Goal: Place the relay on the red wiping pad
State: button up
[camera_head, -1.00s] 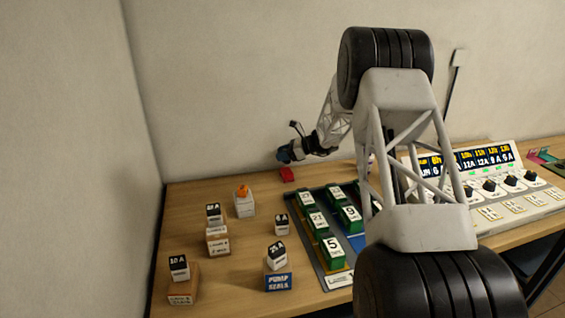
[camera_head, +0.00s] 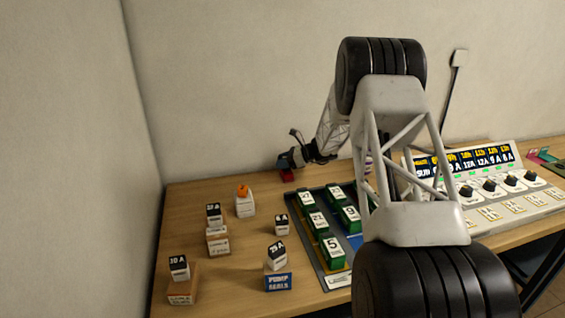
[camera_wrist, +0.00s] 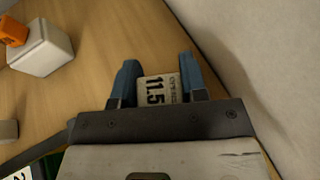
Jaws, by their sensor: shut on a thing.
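A relay with a cream label reading 11.5 (camera_wrist: 158,89) sits between the blue fingers of my gripper (camera_wrist: 155,82) in the wrist view. My gripper (camera_head: 287,163) is shut on it. In the head view my gripper is at the far side of the table near the wall, and the relay cannot be made out clearly. The red wiping pad (camera_head: 287,177) shows directly below my gripper, partly covered by it. Whether the relay touches the pad cannot be told. The pad does not show in the wrist view.
A white block with an orange top (camera_head: 244,204) stands left of my gripper; it also shows in the wrist view (camera_wrist: 42,48). Several labelled relays stand on blocks at the front left. A rack (camera_head: 318,262) of green relays is nearer the front. A control panel (camera_head: 500,190) stands right.

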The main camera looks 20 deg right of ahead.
jog(key=shift+f, duration=0.1)
jog(key=o, duration=0.9)
jog(key=shift+o, duration=0.2)
jog(key=v, duration=1.2)
jog(key=shift+s, duration=0.1)
